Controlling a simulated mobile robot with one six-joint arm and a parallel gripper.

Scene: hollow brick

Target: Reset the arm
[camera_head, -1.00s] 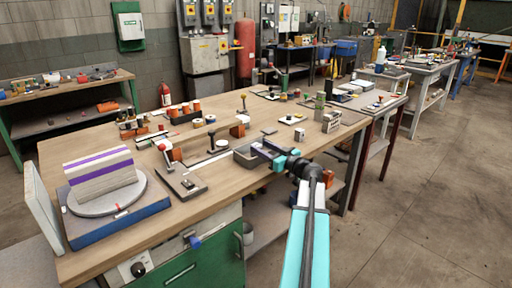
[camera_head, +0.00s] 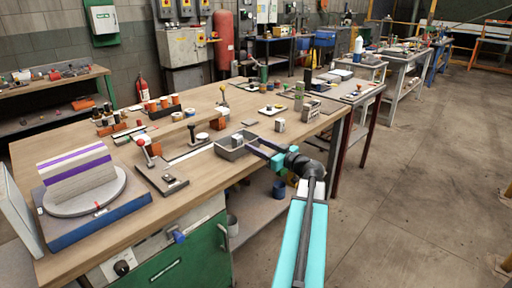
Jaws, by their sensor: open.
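My gripper (camera_head: 257,152) is at the bench's right front edge, just right of a small grey tray (camera_head: 233,155). Its dark fingers are apart and point left toward the tray, with the cyan wrist behind them. I see nothing held between the fingers. A small grey block (camera_head: 237,141) shows inside the tray. A grey hollow brick (camera_head: 311,108) stands farther back on the bench, and a small pale block (camera_head: 280,125) stands nearer, just behind my gripper. My cyan arm reaches in from the lower right.
A narrower side table (camera_head: 350,92) adjoins at right. Open concrete floor (camera_head: 420,190) lies to the right.

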